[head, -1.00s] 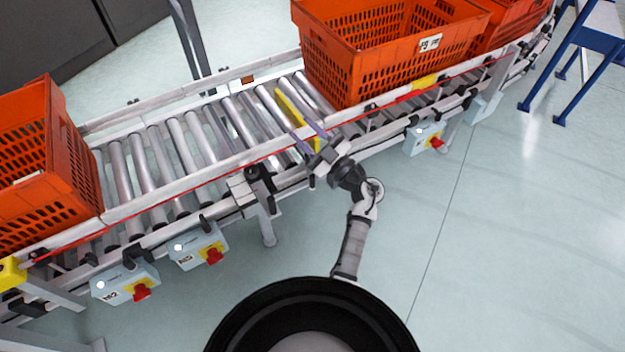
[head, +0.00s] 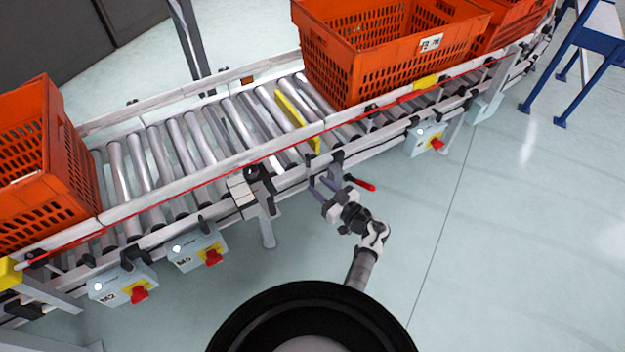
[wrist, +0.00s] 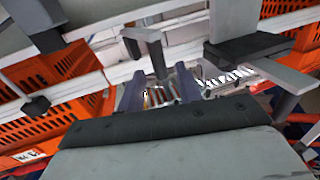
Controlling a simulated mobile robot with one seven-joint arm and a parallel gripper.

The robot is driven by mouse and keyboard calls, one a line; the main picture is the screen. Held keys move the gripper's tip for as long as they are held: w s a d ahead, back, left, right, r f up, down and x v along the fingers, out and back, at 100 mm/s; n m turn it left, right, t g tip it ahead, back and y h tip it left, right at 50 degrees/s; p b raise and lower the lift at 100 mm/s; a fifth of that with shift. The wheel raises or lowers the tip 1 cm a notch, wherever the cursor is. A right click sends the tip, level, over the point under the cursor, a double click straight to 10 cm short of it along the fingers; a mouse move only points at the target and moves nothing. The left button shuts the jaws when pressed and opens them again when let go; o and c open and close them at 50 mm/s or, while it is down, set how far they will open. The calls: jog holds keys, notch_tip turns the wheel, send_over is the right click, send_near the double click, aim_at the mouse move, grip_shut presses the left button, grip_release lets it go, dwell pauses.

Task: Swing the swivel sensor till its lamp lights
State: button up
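A grey box with a dark round head (head: 258,173) is mounted on the near rail of the conveyor; it looks like the swivel sensor, but I cannot be sure. No lit lamp can be made out on it. My gripper (head: 322,186) is to its right, just outside the near rail, open and empty. In the wrist view, its two purple fingers (wrist: 160,92) stand apart, pointing at the rail. A grey bracket (wrist: 146,36) is just beyond them; I cannot tell whether they touch it.
A red-ended rod (head: 361,184) sticks out right beside my gripper. Orange totes stand on the conveyor at left (head: 30,165) and right (head: 340,65). A yellow bar (head: 296,112) lies across the rollers. Grey switch boxes (head: 196,248) hang below the rail.

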aim_at(314, 182)
jog(key=shift+x, duration=1.9)
grip_shut()
